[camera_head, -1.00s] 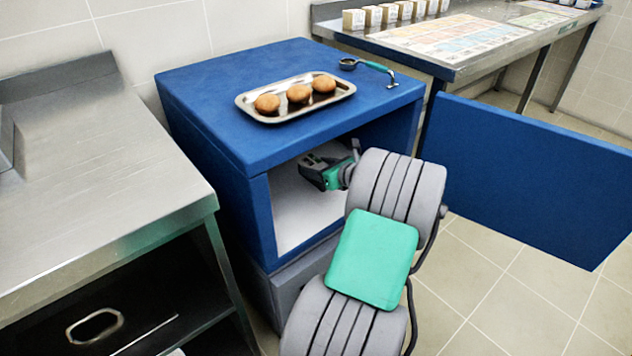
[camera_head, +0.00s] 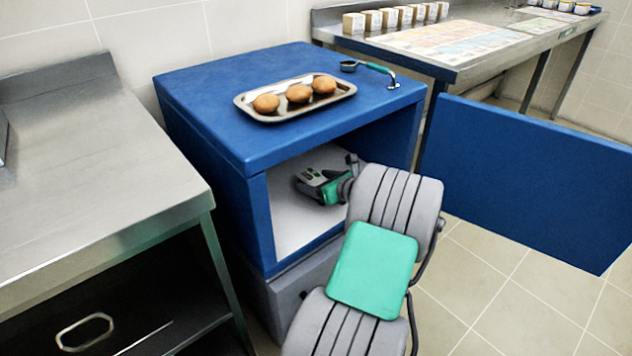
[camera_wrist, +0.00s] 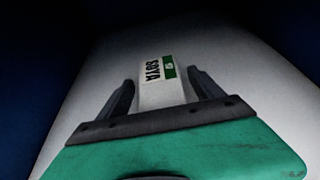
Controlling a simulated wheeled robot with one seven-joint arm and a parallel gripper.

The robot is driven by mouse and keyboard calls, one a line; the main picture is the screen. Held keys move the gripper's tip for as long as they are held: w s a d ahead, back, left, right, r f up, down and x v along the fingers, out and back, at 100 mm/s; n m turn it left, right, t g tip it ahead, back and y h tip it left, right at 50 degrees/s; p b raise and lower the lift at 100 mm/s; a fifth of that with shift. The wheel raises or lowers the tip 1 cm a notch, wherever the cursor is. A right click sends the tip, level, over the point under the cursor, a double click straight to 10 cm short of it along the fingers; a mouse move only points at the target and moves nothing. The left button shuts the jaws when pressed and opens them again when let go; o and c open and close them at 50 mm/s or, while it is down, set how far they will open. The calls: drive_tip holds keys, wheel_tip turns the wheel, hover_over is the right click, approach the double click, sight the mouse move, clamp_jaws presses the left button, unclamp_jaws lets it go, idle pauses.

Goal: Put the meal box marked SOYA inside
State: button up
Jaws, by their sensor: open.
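The meal box marked SOYA (camera_wrist: 158,90) is white with a green patch. In the wrist view it is between the two dark fingers of my gripper (camera_wrist: 160,80), over the pale cabinet floor (camera_wrist: 95,100). The fingers are open, with a gap on the box's right side. In the head view my gripper (camera_head: 304,182) is inside the blue cabinet (camera_head: 215,125), low over its floor. I cannot make out the box in that view. The cabinet's blue door (camera_head: 535,180) stands wide open to the right.
A tray (camera_head: 345,88) with three brown buns and a ladle (camera_head: 368,66) lie on the cabinet top. A steel counter (camera_head: 95,190) stands close on the left. Several small boxes (camera_head: 390,17) line the back counter (camera_head: 475,62).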

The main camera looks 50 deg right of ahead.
drive_tip(key=shift+r, duration=0.1)
drive_tip(key=p+v, duration=0.4)
drive_tip(key=v, duration=0.7)
drive_tip(key=shift+s+r+p, duration=0.25)
drive_tip(key=shift+p, duration=0.05)
drive_tip(key=shift+s, duration=0.2)
drive_tip(key=shift+a, duration=0.1)
